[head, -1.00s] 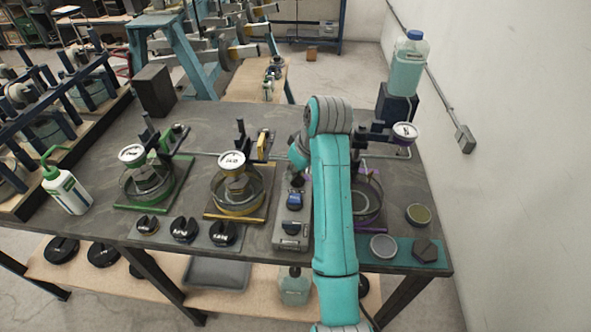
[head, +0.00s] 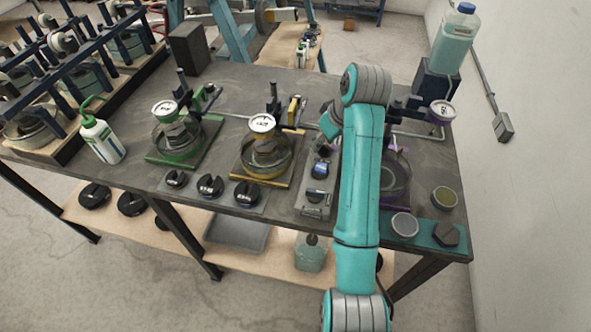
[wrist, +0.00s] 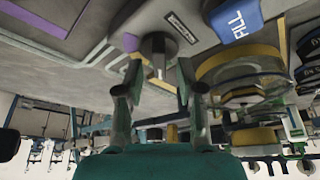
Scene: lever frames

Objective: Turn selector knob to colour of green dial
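The selector knob (wrist: 157,48) shows in the wrist view as a grey, block-shaped handle on a round base, with a purple mark and a small yellow mark beside it. My gripper (wrist: 156,78) is open, its two fingers apart on either side of the knob's handle, with visible gaps. I cannot tell the knob's exact setting. In the head view, the grey control box (head: 314,198) stands left of my teal arm, which hides part of it. The green dial (head: 165,107) is a white-faced gauge above a green-framed round dish at the left.
A yellow-framed dish carries another white gauge (head: 262,123); a purple-framed one with a gauge (head: 441,111) is partly behind my arm. A blue FILL button (wrist: 236,20) is close right of the knob. Black slotted weights (head: 210,186) and a bottle (head: 101,138) stand on the bench.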

